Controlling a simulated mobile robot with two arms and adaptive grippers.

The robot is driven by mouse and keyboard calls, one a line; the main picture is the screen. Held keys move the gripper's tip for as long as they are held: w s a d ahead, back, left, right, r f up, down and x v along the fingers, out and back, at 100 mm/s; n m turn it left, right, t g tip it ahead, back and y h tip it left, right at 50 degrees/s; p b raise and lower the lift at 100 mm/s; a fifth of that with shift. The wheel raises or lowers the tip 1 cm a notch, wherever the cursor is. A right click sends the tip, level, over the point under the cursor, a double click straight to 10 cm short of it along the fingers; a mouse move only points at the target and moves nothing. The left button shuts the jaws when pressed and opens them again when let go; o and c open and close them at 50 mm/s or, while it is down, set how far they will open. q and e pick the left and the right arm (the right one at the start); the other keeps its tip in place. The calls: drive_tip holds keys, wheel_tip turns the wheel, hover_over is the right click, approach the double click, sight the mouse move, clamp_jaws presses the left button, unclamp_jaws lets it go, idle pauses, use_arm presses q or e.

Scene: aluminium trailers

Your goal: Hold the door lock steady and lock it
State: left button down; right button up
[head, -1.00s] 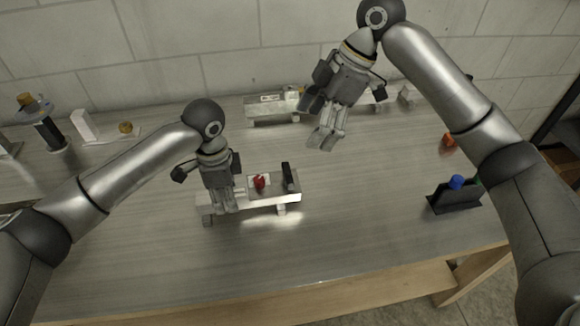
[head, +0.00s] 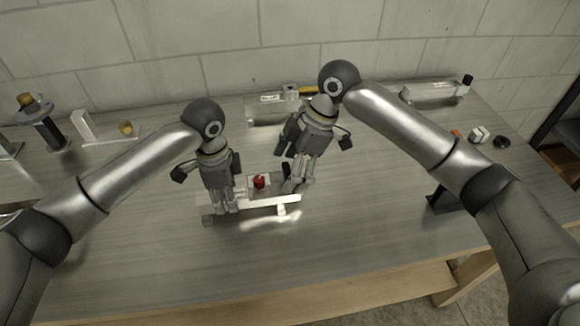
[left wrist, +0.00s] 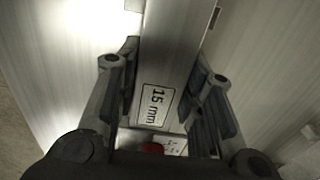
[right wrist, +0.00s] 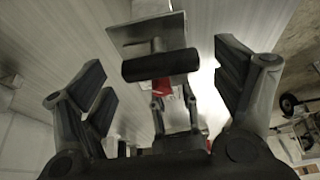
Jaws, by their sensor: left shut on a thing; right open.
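The door lock (head: 262,201) is a metal trailer on the near middle of the table, with a red knob (head: 259,182) on top and a dark handle near its right end. My left gripper (head: 224,208) is shut on its left end; the left wrist view shows the fingers on both sides of the metal bar (left wrist: 168,60) with a "15 mm" label. My right gripper (head: 296,188) is open at the right end. In the right wrist view the black handle (right wrist: 160,65) lies ahead, between the spread fingers, with no contact visible. The red part (right wrist: 161,88) shows behind it.
Another metal trailer (head: 262,112) stands behind, near the wall, and a further one (head: 432,93) at the back right. A black holder (head: 446,203) stands at right, partly hidden by my arm. The front table area is clear.

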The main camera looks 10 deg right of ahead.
drive_tip(key=c, duration=1)
drive_tip(key=shift+m, duration=0.3)
drive_tip(key=m+t, duration=0.1)
drive_tip(key=m, duration=0.2)
drive_tip(key=shift+s+m+t, duration=0.15)
drive_tip(key=shift+m+t, duration=0.15)
drive_tip(key=m, duration=0.2)
drive_tip(key=m+t+h, duration=0.1)
drive_tip(key=m, duration=0.1)
drive_tip(key=shift+a+m+t, duration=0.1)
drive_tip(key=shift+m+t, duration=0.2)
drive_tip(key=m, duration=0.2)
drive_tip(key=m+t+h, duration=0.1)
drive_tip(key=m, duration=0.1)
drive_tip(key=shift+s+a+h, duration=0.1)
drive_tip(key=shift+h, duration=0.2)
drive_tip(key=shift+m+h, duration=0.9)
drive_tip(key=shift+m, duration=1.6)
